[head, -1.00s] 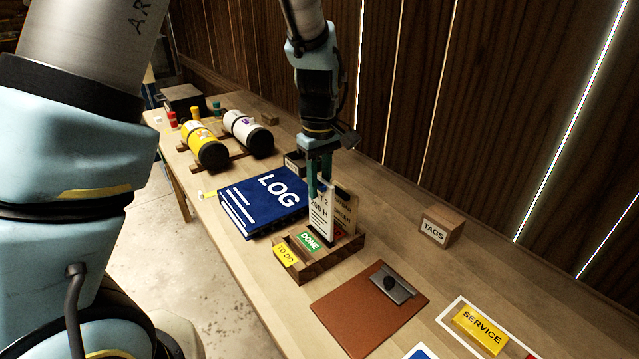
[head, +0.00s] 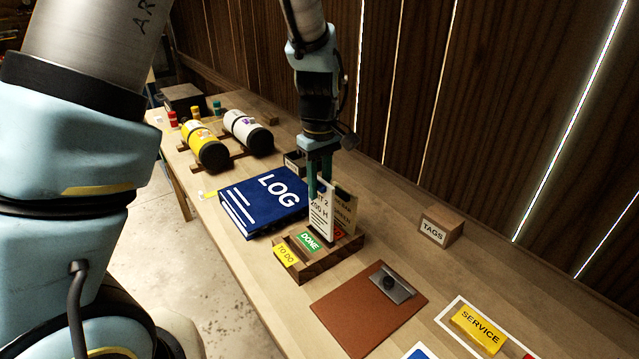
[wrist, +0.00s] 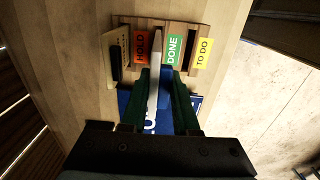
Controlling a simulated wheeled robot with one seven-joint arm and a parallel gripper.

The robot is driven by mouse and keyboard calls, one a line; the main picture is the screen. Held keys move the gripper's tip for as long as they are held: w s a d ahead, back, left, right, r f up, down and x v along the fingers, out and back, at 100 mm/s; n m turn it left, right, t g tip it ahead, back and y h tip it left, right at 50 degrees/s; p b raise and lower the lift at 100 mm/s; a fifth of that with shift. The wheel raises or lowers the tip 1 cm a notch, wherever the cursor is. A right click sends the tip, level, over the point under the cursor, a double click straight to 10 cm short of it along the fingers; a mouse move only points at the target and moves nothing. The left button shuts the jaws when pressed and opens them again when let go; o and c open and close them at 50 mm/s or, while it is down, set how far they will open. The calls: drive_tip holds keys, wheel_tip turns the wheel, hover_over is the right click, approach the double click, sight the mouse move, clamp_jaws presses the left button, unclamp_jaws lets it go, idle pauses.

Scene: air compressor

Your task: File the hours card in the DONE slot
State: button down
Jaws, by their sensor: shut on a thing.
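The white hours card (head: 320,216), with "200 H" readable, stands upright in my gripper (head: 319,184), which is shut on its upper part. In the wrist view the card (wrist: 153,52) shows nearly edge-on between the green fingers (wrist: 160,80). It is over the wooden slotted holder (head: 318,265), in line with the gap between the orange HOLD label (wrist: 141,47) and the green DONE label (wrist: 174,48). I cannot tell how deep its lower edge sits. The yellow TO DO label (head: 286,254) is at the holder's near end. A dark slot shows between DONE and TO DO.
A beige card (head: 344,208) stands in the holder behind the held card. The blue LOG binder (head: 262,200) lies close to the holder's left. A brown clipboard (head: 368,312) lies in front, and a TAGS block (head: 441,227) stands to the right with bare bench between.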

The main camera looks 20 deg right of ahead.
sight(319, 205)
drive_tip(key=shift+f, duration=0.2)
drive_tip(key=shift+f+b, duration=1.65)
drive_tip(key=shift+f, duration=0.85)
drive_tip(key=c, duration=0.6)
unclamp_jaws()
